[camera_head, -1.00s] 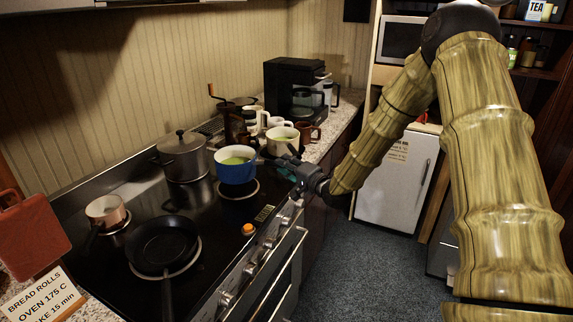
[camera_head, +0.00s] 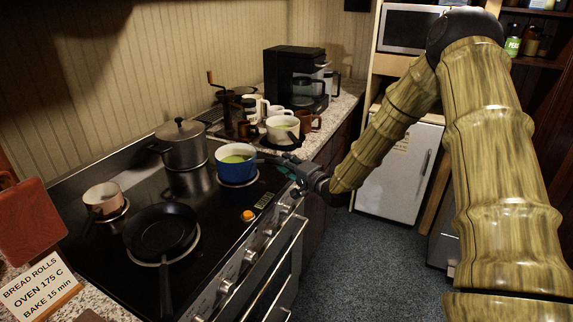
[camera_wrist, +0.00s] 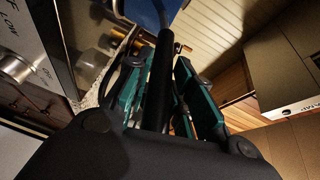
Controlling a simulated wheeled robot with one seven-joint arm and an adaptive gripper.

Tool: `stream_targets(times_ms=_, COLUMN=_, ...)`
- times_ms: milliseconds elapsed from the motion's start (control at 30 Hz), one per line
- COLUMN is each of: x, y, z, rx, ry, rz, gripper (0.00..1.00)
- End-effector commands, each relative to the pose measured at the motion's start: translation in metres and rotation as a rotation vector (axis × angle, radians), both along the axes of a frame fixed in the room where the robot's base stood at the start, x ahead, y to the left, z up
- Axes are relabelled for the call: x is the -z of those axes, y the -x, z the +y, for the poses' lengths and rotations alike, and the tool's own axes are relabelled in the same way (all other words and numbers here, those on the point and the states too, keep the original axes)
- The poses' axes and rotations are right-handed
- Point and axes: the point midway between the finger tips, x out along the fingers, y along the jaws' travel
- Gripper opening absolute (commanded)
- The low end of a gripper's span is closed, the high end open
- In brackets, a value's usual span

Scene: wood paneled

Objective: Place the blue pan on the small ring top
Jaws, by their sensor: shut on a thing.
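The blue pan (camera_head: 237,158), with something green inside, sits upright at the right end of the black stove top. It is over the small ring (camera_head: 240,182), whose pale rim shows just below the pan; it looks resting there or very nearly so. My gripper (camera_head: 284,164) is right of the pan, its teal fingers shut on the pan's dark handle. In the wrist view the handle runs between the fingers of my gripper (camera_wrist: 158,75) toward the blue pan (camera_wrist: 147,12), which is mostly cut off at the top edge.
A lidded grey pot (camera_head: 181,145) stands left of the blue pan. A black frying pan (camera_head: 160,230) and a copper pan (camera_head: 103,196) occupy other rings. A white pot (camera_head: 283,130), mugs and a coffee maker (camera_head: 292,80) crowd the counter behind. An orange knob-like item (camera_head: 248,215) is in front.

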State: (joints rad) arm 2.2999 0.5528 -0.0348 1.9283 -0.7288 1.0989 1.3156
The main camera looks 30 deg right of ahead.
Motion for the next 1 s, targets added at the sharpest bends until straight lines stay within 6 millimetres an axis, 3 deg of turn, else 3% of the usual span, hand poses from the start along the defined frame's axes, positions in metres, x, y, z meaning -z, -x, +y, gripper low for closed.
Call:
stream_targets(times_ms=533, x=0.0044, y=-0.0003, z=0.0000, rx=0.000, ry=-0.001, rz=-0.003, gripper=0.00)
stream_targets(times_ms=567, x=0.0038, y=-0.0004, z=0.0000, rx=0.000, ry=-0.001, rz=-0.003, gripper=0.27)
stream_targets(times_ms=667, x=0.0038, y=-0.0003, z=0.0000, rx=0.001, ry=0.000, rz=-0.002, gripper=0.45)
stream_targets(times_ms=900, x=0.0046, y=-0.0001, z=0.0001, rx=0.000, ry=0.000, rz=-0.001, gripper=0.48)
stream_targets(times_ms=1000, x=0.0062, y=0.0005, z=-0.0001, rx=0.000, ry=0.000, rz=0.002, gripper=0.63)
